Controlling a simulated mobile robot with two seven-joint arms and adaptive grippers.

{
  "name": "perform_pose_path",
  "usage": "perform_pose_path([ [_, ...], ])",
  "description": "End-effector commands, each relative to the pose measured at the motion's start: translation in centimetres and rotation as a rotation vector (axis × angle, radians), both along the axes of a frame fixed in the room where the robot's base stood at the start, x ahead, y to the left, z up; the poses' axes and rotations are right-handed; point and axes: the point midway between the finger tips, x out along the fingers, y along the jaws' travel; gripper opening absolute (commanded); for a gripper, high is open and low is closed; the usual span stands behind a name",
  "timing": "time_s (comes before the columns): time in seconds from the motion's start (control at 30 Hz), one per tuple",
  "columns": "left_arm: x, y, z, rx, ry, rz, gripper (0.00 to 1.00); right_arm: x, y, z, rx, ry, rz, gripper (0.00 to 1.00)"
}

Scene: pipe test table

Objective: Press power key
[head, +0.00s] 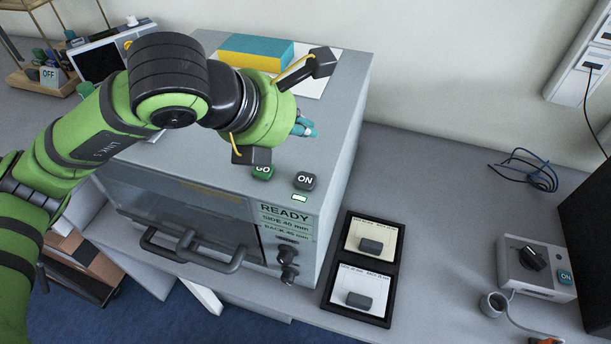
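The grey test machine (345,125) stands in the middle of the head view. A dark ON key (305,180) sits at its front top edge, right of a green GO key (262,172). A lit green lamp (299,198) is below the ON key, above a READY label (285,213). My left gripper (287,108) is over the machine top, behind and above the keys. Its two dark fingertips are wide apart. The near fingertip is close to GO in the picture; contact cannot be told. A small teal part shows beside the palm. My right gripper is out of view.
A control box (537,258) with a dark knob and a teal ON key (565,278) stands right. A black two-pane tray (388,289) holds two dark blocks. A yellow-and-teal block (255,50) lies on the machine. An OFF key (48,74) is far left.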

Motion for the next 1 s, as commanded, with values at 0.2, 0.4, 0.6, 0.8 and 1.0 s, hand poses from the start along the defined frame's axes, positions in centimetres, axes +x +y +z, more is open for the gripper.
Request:
perform_pose_path([
  [0.2, 0.0, 0.0, -0.6, 0.0, 0.002, -0.001, 0.0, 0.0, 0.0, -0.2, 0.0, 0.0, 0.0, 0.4],
  [0.4, -0.1, 0.0, -2.5, -0.001, 0.003, -0.003, 0.0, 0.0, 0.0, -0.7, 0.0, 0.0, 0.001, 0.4],
  [0.6, -0.1, 0.0, -5.4, 0.001, 0.005, -0.003, 0.0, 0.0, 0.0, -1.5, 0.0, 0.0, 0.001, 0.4],
  [0.8, -0.1, -0.1, -8.3, -0.002, 0.001, -0.004, 0.0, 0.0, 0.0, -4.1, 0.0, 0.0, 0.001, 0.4],
  [1.0, 0.0, -0.1, -9.0, -0.002, 0.0, -0.003, 0.0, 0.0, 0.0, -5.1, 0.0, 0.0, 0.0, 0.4],
])
